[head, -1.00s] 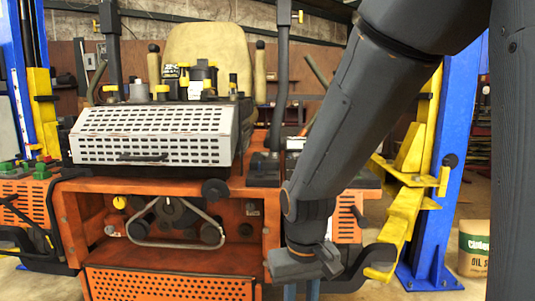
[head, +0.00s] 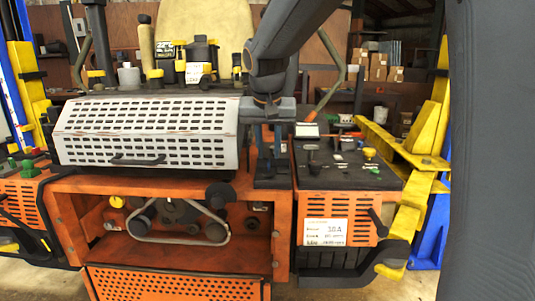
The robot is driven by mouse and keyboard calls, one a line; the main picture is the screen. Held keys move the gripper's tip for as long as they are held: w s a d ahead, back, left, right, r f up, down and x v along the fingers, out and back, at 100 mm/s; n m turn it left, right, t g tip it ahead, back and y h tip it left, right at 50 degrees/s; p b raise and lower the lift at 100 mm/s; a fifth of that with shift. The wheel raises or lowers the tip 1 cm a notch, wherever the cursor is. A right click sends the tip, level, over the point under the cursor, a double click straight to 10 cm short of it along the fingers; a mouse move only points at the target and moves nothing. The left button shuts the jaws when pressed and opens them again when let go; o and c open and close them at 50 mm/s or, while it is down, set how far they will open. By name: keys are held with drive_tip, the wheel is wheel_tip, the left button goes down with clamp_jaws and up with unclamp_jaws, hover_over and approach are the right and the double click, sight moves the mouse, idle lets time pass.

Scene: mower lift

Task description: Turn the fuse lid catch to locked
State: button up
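I cannot make out for certain which part is the fuse lid catch. A small black handle (head: 378,222) sits slanted beside that label. My gripper (head: 268,146) points down in the middle of the head view, up and left of the label. Its two bluish fingers look apart, with nothing clearly held between them. The black lever base (head: 271,182) shows just under the fingers. Whether they touch it cannot be told.
A white perforated cover (head: 150,130) is left of my gripper. A dark top tray (head: 345,165) with several small parts lies to the right. A yellow lift arm (head: 405,150) stands farther right. A pulley and belt (head: 180,220) sit below.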

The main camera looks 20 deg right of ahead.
sight(269, 160)
drive_tip(key=shift+x, duration=1.55)
drive_tip(key=shift+c, duration=0.3)
clamp_jaws()
